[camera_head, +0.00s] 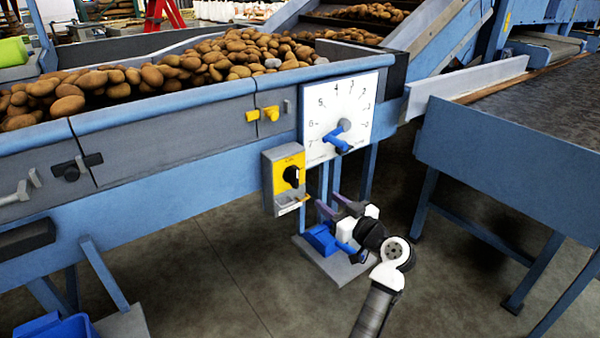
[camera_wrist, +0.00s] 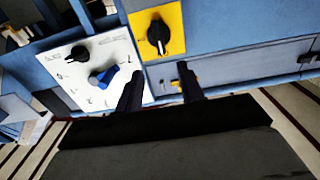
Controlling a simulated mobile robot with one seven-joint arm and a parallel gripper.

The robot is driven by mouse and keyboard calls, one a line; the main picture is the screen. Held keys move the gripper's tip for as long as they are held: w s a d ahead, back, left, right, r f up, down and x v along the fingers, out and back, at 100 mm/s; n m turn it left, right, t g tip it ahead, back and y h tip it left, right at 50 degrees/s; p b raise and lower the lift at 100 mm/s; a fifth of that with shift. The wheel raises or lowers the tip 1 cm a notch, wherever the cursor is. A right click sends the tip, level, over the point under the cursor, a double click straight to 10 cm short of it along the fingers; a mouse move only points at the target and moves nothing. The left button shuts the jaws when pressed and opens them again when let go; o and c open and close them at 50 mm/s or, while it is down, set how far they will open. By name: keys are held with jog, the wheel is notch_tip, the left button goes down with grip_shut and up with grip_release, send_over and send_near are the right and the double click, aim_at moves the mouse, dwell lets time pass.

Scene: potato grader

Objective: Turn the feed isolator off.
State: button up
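The feed isolator appears to be the grey box with a yellow plate (camera_head: 269,182) on the feeder's side. A black rotary knob (camera_head: 291,176) sits on the plate. In the wrist view the yellow plate (camera_wrist: 174,22) and black knob (camera_wrist: 158,34) are at the top centre, with the knob's grip roughly upright in the picture. I cannot read its markings. My gripper (camera_head: 334,204) is below and right of the box in the head view. In the wrist view my gripper's fingers (camera_wrist: 160,88) are apart with nothing between them, not touching the knob.
A white numbered dial plate (camera_head: 362,92) with a blue lever (camera_head: 337,141) is just right of the isolator. A small grey bracket (camera_head: 290,199) juts out under the knob. Potatoes (camera_head: 170,72) fill the feeder above. A blue-framed table (camera_head: 510,150) stands at right.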

aim_at(298, 177)
jog(key=p+x, duration=0.2)
jog(key=x, duration=1.1)
jog(key=shift+w+a, duration=0.1)
jog(key=shift+w, duration=0.15)
grip_shut()
